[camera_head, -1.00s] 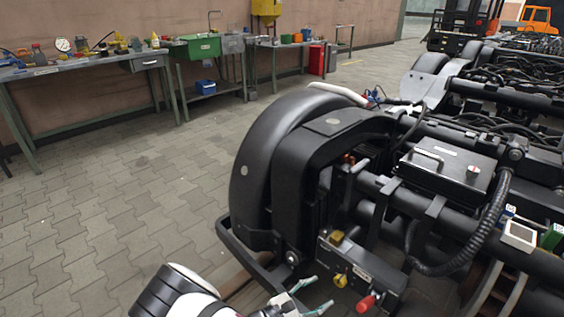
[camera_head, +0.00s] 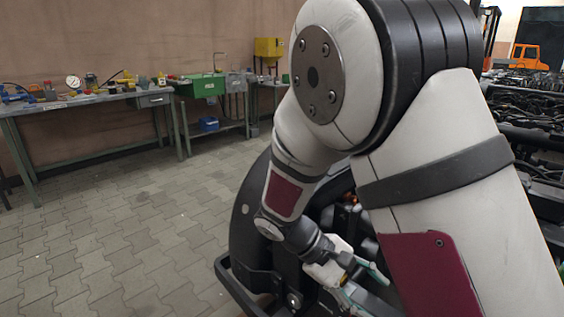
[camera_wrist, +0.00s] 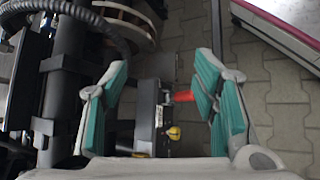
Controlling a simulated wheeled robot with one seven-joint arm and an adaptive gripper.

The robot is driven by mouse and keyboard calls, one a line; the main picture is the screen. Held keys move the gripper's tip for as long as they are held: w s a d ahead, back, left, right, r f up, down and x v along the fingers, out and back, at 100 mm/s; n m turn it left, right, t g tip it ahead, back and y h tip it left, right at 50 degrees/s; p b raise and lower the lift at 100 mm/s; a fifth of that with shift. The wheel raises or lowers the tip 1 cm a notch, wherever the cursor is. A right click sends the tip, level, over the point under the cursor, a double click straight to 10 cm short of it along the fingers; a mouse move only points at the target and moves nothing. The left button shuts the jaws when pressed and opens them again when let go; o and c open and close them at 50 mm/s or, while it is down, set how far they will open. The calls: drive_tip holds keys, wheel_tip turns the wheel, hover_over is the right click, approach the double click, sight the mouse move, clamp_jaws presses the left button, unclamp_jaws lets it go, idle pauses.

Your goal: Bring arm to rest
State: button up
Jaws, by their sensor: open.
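My gripper (camera_wrist: 160,105) is open and empty in the wrist view, its two green-padded fingers wide apart. Between and beyond them shows a grey box on the bogie (camera_wrist: 146,118) with a red knob (camera_wrist: 183,96) and a yellow knob (camera_wrist: 174,133). In the head view my gripper (camera_head: 366,284) is low in the middle, in front of the black bogie (camera_head: 245,205). My arm fills the right half of the head view and hides most of the bogie. Whether the fingers touch the bogie cannot be told.
A workbench (camera_head: 90,101) with tools and a gauge stands along the left wall. A green box (camera_head: 202,86) and a yellow container (camera_head: 269,47) are further back. An orange vehicle (camera_head: 528,57) is at the far right. The paved floor (camera_head: 120,225) at left is clear.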

drive_tip(key=s+d+r+m+y, duration=0.4)
drive_tip(key=s+r+m+y, duration=0.15)
drive_tip(key=s+r, duration=0.7)
drive_tip(key=s+a+r+m+t+y, duration=0.2)
drive_tip(key=s+t+y, duration=0.15)
drive_tip(key=s, duration=0.95)
wheel_tip(320, 180, up, 35)
drive_tip(key=t+p, duration=0.3)
drive_tip(key=p, duration=3)
drive_tip(key=shift+s+d+f+y, duration=0.15)
drive_tip(key=shift+d+f+y, duration=0.1)
drive_tip(key=shift+y, duration=0.15)
drive_tip(key=shift+t, duration=0.25)
